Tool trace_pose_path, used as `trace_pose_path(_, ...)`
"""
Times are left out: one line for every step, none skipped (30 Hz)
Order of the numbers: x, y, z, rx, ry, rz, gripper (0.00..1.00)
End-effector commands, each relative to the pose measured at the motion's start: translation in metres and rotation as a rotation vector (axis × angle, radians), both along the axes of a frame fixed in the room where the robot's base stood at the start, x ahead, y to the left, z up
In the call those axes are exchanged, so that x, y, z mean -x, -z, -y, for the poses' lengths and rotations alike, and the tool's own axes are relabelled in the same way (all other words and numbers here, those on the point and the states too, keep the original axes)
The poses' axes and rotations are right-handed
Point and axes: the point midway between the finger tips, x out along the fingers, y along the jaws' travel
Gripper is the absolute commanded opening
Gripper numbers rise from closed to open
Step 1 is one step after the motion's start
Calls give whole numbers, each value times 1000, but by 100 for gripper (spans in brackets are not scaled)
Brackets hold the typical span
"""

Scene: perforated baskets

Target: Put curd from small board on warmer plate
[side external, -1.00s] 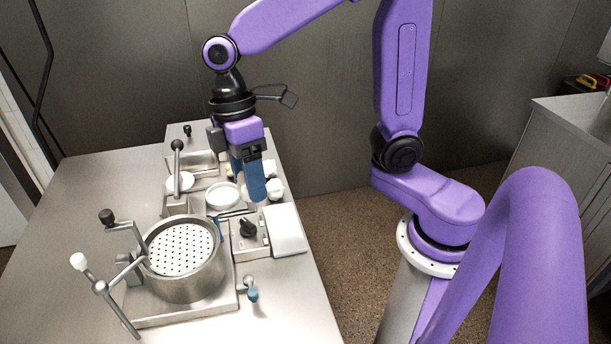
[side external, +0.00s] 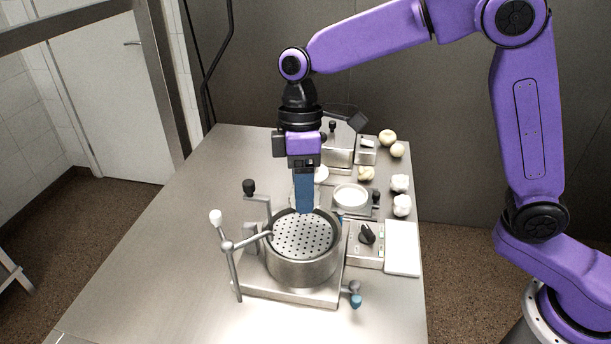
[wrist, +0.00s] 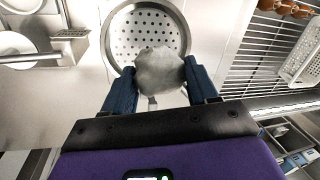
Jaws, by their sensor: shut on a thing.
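My gripper (side external: 304,208) points down over the perforated steel basket (side external: 304,236) in the side view. In the wrist view my gripper (wrist: 159,67) has its two blue fingers shut on a pale, rough lump, the curd (wrist: 160,74). The curd is hard to make out in the side view. The perforated basket (wrist: 140,22) shows below the curd in the wrist view. A flat white board (side external: 402,248) lies at the table's right edge, beside a box with a black knob (side external: 366,236). A round white dish (side external: 350,195) sits behind them. I cannot tell which of these is the warmer plate.
Two white lumps (side external: 401,194) lie at the right edge of the table (side external: 175,235), with yellowish lumps (side external: 392,143) farther back. A lever frame (side external: 228,247) with handles rises at the basket's left. The table's left side is clear.

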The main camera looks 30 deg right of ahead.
Motion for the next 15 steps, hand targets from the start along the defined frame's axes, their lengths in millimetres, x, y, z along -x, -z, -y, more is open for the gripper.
trace_pose_path(0,6,0,2,-1,-3,27)
trace_pose_path(0,9,0,2,-1,-3,27)
trace_pose_path(0,13,0,2,0,-3,27)
trace_pose_path(0,16,0,2,0,-3,27)
trace_pose_path(0,19,0,1,1,-2,27)
trace_pose_path(0,23,1,1,1,-2,27)
trace_pose_path(1,26,1,2,1,-3,27)
trace_pose_path(0,30,1,2,1,-2,27)
trace_pose_path(0,34,1,2,1,-3,27)
trace_pose_path(0,37,0,2,0,-3,27)
trace_pose_path(0,39,0,1,1,-2,27)
trace_pose_path(0,43,0,1,1,-2,27)
trace_pose_path(1,46,0,2,0,-3,27)
trace_pose_path(0,48,0,1,1,-3,27)
trace_pose_path(0,51,0,1,1,-3,27)
